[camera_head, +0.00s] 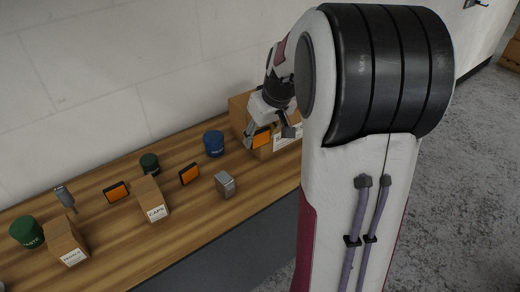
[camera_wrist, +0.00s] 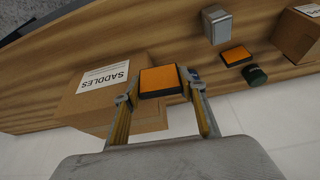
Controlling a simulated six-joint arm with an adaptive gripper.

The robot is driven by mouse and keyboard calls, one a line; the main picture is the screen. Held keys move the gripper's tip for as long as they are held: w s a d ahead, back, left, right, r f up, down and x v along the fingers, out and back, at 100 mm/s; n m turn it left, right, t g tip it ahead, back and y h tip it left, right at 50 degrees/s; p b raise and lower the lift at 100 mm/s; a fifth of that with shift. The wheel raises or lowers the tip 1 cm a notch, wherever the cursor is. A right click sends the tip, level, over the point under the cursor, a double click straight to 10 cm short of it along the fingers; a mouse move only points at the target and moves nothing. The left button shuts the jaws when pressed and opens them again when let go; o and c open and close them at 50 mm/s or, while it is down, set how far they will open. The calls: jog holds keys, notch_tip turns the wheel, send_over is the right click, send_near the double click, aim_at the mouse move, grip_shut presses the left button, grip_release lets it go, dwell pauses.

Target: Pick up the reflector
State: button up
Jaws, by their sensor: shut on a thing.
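My gripper (camera_wrist: 160,95) is shut on an orange reflector (camera_wrist: 160,81) with a black edge, one finger on each side of it. In the head view my gripper (camera_head: 270,128) holds this reflector (camera_head: 261,139) in front of a cardboard box at the right end of the bench. Two more orange reflectors are on the bench, one at the left (camera_head: 116,191) and one near the middle (camera_head: 189,174). The wrist view also shows another reflector (camera_wrist: 236,56) beside a grey block. My arm hides part of the bench's right end.
A "SADDLES" box (camera_wrist: 88,105) is close beside and behind the held reflector. A blue tub (camera_head: 214,144), a grey metal block (camera_head: 225,184), a "CAPS" box (camera_head: 150,199), green tubs (camera_head: 27,231) and another small box (camera_head: 66,240) stand on the wooden bench. A wall runs behind.

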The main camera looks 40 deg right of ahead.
aim_at(257, 131)
notch_tip(257, 131, up, 7)
dwell(0.3)
jog(key=shift+f, duration=0.1)
dwell(0.8)
jog(key=shift+w+a+f, duration=0.15)
jog(key=shift+a+f, duration=0.15)
jog(key=shift+a, duration=0.1)
jog(key=w+a+f+m, duration=0.1)
jog(key=w+a+f, duration=0.1)
jog(key=a+f, duration=0.3)
jog(key=w+a+f+m+h, duration=0.1)
jog(key=w+a+f, duration=0.2)
jog(key=a, duration=0.7)
jog(key=shift+f+m, duration=0.3)
jog(key=shift+f, duration=0.7)
jog(key=shift+s, duration=0.1)
jog(key=w+d+r+m, duration=0.1)
jog(key=w+d+r, duration=0.2)
jog(key=d, duration=0.3)
jog(key=shift+w+d+g, duration=0.3)
jog(key=shift+w+d, duration=0.1)
jog(key=shift+w, duration=0.5)
